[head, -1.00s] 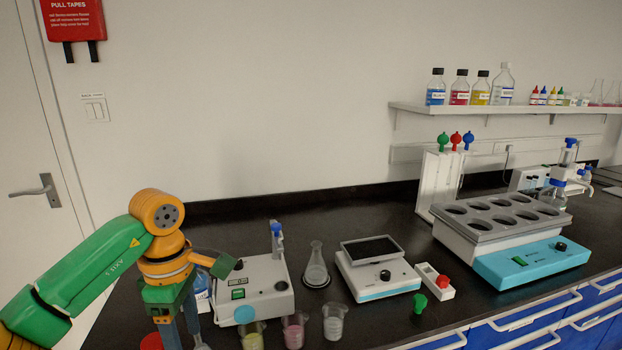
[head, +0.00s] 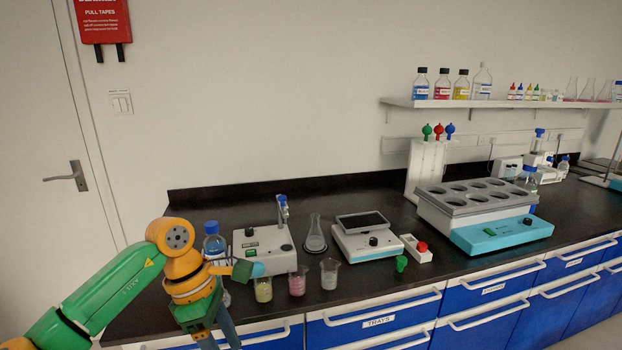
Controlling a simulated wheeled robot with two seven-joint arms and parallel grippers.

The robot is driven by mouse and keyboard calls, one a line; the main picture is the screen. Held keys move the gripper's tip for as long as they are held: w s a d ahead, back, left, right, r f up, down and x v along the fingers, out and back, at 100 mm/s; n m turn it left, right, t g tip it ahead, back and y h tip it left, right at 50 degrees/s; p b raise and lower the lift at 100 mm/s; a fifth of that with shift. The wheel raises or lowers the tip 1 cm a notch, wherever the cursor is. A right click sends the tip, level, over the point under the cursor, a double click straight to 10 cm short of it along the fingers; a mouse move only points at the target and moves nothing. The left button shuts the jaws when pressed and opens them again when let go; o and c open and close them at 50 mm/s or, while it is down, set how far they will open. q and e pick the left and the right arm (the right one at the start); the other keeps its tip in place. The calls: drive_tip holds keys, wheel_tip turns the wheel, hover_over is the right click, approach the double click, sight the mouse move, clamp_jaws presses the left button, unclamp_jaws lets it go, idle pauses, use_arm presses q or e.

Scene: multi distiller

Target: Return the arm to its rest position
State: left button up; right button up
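My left arm comes in from the lower left, green and orange. Its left gripper (head: 220,338) points down at the bottom of the head view, in front of the bench's front edge. Its two grey-blue fingers are partly cut off by the frame edge, so I cannot tell whether they are open or shut. No held object shows. My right arm and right gripper are not in view.
On the black bench (head: 370,205) stand a blue-capped bottle (head: 214,243), a white device (head: 263,250), small beakers (head: 297,281), a flask (head: 315,238), a balance (head: 367,240) and a multi-hole heater (head: 490,215). Blue drawers (head: 375,322) are below. A wall shelf (head: 480,103) holds bottles.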

use_arm(q)
drive_tip(key=w+d+f+n+t+h, duration=0.1)
drive_tip(key=d+f+n+h, duration=0.2)
drive_tip(key=d+n+h, duration=0.35)
drive_tip(key=w+d+f+n+t+h, duration=0.2)
drive_tip(key=d+n+h, duration=0.35)
drive_tip(key=d, duration=0.25)
drive_tip(key=w+a+f+n+t+y, duration=0.1)
drive_tip(key=a+f+n+t+y, duration=0.3)
drive_tip(key=f+n, duration=0.6)
drive_tip(key=w+a+f+n+t+y, duration=0.1)
drive_tip(key=a+f+n+t+y, duration=0.1)
drive_tip(key=a+f+n+t, duration=0.75)
drive_tip(key=s+a+f+n+g+y, duration=0.3)
drive_tip(key=s+f+n+g+y, duration=0.4)
drive_tip(key=s+f+n, duration=0.6)
drive_tip(key=s+a+f+n+g+y, duration=0.1)
drive_tip(key=s+f+n+g, duration=0.2)
drive_tip(key=s, duration=1)
drive_tip(key=s+a+f+n+g+y, duration=0.1)
drive_tip(key=s+a+f+n+g, duration=0.1)
drive_tip(key=s+f, duration=0.5)
drive_tip(key=s+n+g, duration=0.1)
drive_tip(key=s+g, duration=0.1)
drive_tip(key=s, duration=0.4)
drive_tip(key=shift+a, duration=0.3)
